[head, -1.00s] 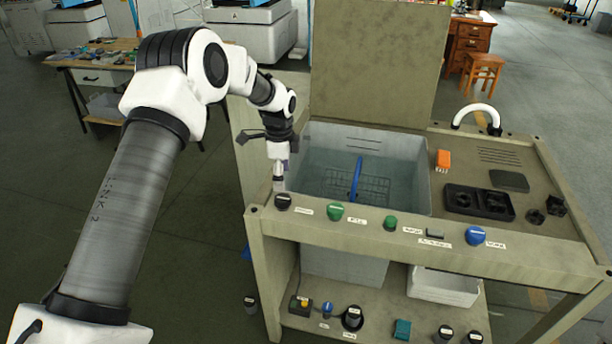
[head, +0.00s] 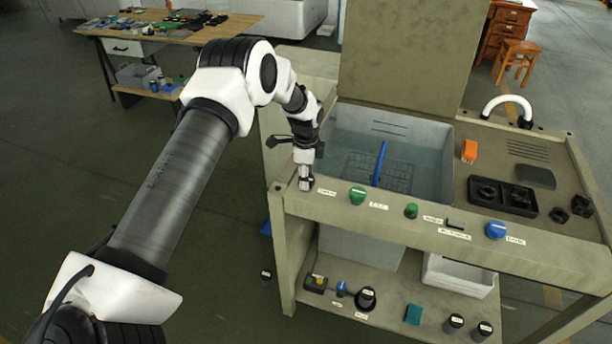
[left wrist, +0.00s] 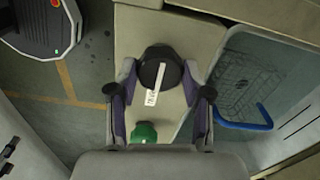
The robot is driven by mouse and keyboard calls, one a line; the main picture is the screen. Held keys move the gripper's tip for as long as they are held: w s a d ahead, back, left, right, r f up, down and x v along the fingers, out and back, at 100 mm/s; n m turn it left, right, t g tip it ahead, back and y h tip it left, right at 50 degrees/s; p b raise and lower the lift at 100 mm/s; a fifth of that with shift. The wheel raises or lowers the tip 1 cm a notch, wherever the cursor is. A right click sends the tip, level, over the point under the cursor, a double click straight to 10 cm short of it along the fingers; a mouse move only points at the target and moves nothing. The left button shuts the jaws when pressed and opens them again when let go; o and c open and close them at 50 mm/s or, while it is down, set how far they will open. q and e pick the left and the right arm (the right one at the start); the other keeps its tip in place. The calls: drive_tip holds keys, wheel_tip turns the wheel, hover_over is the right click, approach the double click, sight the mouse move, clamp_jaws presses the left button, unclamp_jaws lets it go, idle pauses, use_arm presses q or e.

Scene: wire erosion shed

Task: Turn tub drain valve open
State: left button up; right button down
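My left gripper (head: 305,184) points down at the front left corner of the tub bench. In the left wrist view my left gripper (left wrist: 160,80) has its fingers apart, one on each side of a round black knob (left wrist: 155,66) with a white pointer strip. The fingertips look close to the knob's sides; I cannot tell whether they touch it. In the head view the gripper mostly hides this knob. A small label (head: 327,191) sits right of it, too small to read. The tub (head: 436,150) behind holds liquid and a wire basket with a blue handle (head: 380,163). My right gripper is not in view.
Along the front rail are a green knob (head: 357,195), a smaller green knob (head: 411,211) and a blue knob (head: 496,230). A raised panel (head: 400,50) stands behind the tub. The lower shelf (head: 390,312) carries more knobs and a white bin (head: 460,277).

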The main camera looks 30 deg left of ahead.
use_arm(q)
drive_tip(key=shift+s+f+n, duration=0.1)
drive_tip(key=shift+f+n, duration=0.05)
drive_tip(key=shift+n, duration=0.25)
drive_tip(key=n, duration=0.3)
drive_tip(key=shift+n+b, duration=0.3)
drive_tip(key=shift+b, duration=0.05)
drive_tip(key=n, duration=0.4)
drive_tip(key=shift+n, duration=0.3)
drive_tip(key=n, duration=0.4)
drive_tip(key=shift+s+d+n, duration=0.1)
drive_tip(key=shift+n, duration=0.2)
drive_tip(key=shift+n+p, duration=0.35)
drive_tip(key=shift+n, duration=1.85)
drive_tip(key=shift+f, duration=0.1)
drive_tip(key=o, duration=1.1)
drive_tip(key=shift+o, duration=0.2)
